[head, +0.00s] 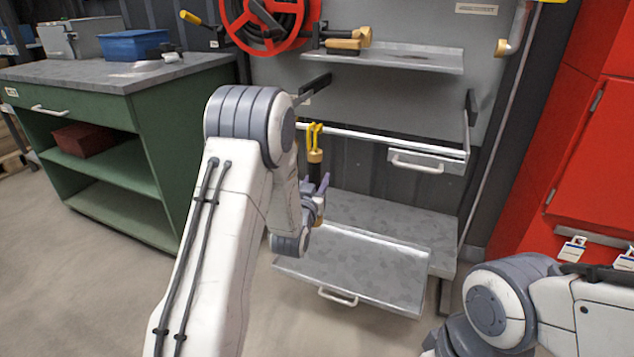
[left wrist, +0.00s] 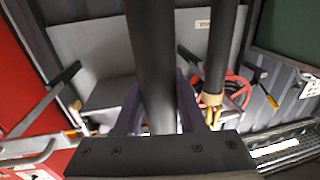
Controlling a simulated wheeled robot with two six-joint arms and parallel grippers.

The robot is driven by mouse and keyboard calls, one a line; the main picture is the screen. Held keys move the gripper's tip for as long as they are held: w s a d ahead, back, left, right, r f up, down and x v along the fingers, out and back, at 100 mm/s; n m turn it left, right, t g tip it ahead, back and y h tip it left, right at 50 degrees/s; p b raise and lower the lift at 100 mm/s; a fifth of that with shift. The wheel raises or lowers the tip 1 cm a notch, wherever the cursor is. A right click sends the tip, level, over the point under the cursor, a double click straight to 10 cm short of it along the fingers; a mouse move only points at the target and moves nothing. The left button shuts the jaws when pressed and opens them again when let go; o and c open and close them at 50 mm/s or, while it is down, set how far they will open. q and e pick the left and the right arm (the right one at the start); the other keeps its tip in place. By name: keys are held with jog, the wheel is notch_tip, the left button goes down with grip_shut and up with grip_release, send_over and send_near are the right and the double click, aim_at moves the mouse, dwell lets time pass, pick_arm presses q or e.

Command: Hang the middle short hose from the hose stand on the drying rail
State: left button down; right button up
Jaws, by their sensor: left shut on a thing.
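My left gripper (head: 320,190), with purple fingers, is shut on a black hose (head: 318,172) beside the metal stand. A brass coupling (head: 315,155) and a yellow hook-like piece (head: 314,134) show above the fingers. The yellow piece overlaps a pale horizontal bar (head: 380,139), seemingly the rail; I cannot tell whether they touch. In the left wrist view the black hose (left wrist: 152,60) runs between the fingers, and another black length (left wrist: 218,50) with a brass end (left wrist: 211,100) shows beside it. The hose's lower part is hidden by my arm. My right gripper is out of view.
A metal shelf (head: 395,60) holds brass nozzles (head: 345,43). A red hose reel (head: 268,15) hangs behind. A lower metal tray (head: 360,270) sticks out below the bar. A green workbench (head: 150,90) stands left and red cabinets (head: 590,140) stand right. Floor at the front left is clear.

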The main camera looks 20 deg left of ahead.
pick_arm(q)
jog(key=w+f, duration=0.1)
jog(key=w, duration=0.6)
jog(key=shift+w+d+f+b, duration=0.2)
jog(key=shift+f+b, duration=0.15)
dwell(0.5)
jog(key=shift+c, duration=2.1)
grip_release()
jog(key=shift+f, duration=0.15)
jog(key=shift+s, duration=0.15)
